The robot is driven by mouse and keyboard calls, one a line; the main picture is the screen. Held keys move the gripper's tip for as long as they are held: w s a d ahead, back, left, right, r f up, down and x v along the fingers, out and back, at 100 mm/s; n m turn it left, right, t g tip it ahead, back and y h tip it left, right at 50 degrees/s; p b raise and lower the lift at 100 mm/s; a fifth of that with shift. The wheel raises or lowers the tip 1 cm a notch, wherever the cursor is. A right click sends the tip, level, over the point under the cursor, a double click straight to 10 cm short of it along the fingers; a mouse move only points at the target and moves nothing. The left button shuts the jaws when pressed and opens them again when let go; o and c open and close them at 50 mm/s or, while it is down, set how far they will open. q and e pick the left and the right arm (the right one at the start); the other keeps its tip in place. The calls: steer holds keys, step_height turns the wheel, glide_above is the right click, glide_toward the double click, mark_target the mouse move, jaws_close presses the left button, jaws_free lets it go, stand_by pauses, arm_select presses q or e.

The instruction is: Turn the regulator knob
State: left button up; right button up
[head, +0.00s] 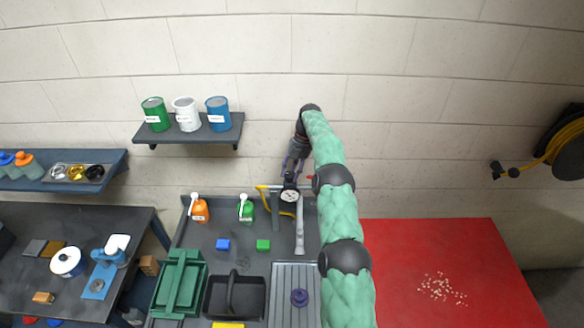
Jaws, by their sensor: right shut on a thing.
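The regulator stands at the back of the grey workbench (220,262), with a round white gauge (289,196) facing me and a dark knob (290,179) above it. My right arm, in a green sleeve, reaches in from the bottom right. My right gripper (291,171) points down from above onto the knob and is shut on it. The fingers partly hide the knob, so its turn angle cannot be read. The gauge needle is too small to read. My left gripper is not in view.
A yellow hose (279,212) curves beside the regulator. An orange bottle (200,210) and a green bottle (246,209) stand to its left. A wall shelf (190,135) with three cans is up left. A red mat (420,250) lies right of my arm.

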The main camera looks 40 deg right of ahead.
steer(key=shift+w+a+n+g+p, duration=0.1)
steer(key=shift+a+n+g+p, duration=0.15)
steer(key=shift+n+p, duration=0.45)
steer(key=shift+f, duration=0.1)
steer(key=o, duration=1.1)
steer(key=shift+a, duration=0.1)
steer(key=shift+d, duration=0.2)
